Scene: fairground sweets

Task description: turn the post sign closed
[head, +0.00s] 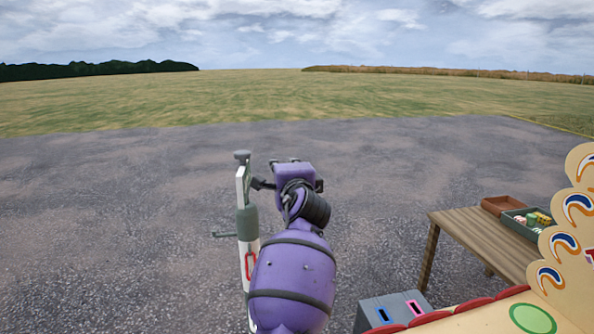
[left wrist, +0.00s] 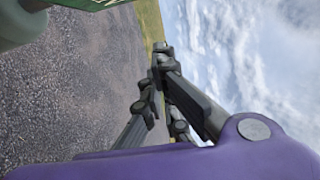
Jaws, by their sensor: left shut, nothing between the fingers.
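The post sign (head: 248,222) stands upright on the tarmac in the head view. It has a grey cap, a grey-green sleeve with a small side handle, and a white lower post with a red mark. Its narrow panel (head: 240,184) shows nearly edge-on, so I cannot read its face. In the left wrist view, a green panel edge (left wrist: 95,3) and a grey-green rounded part show at the top left. My left gripper (head: 257,184) is shut and empty, close to the panel's right side; contact is unclear. Its fingers (left wrist: 162,52) also show in the left wrist view. My right gripper is not in view.
A wooden table (head: 470,232) with a brown tray (head: 503,205) and a green tray of small goods stands at the right. Grey bins (head: 394,309) and a scalloped stall front (head: 575,205) are at the lower right. Tarmac left of the post is clear.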

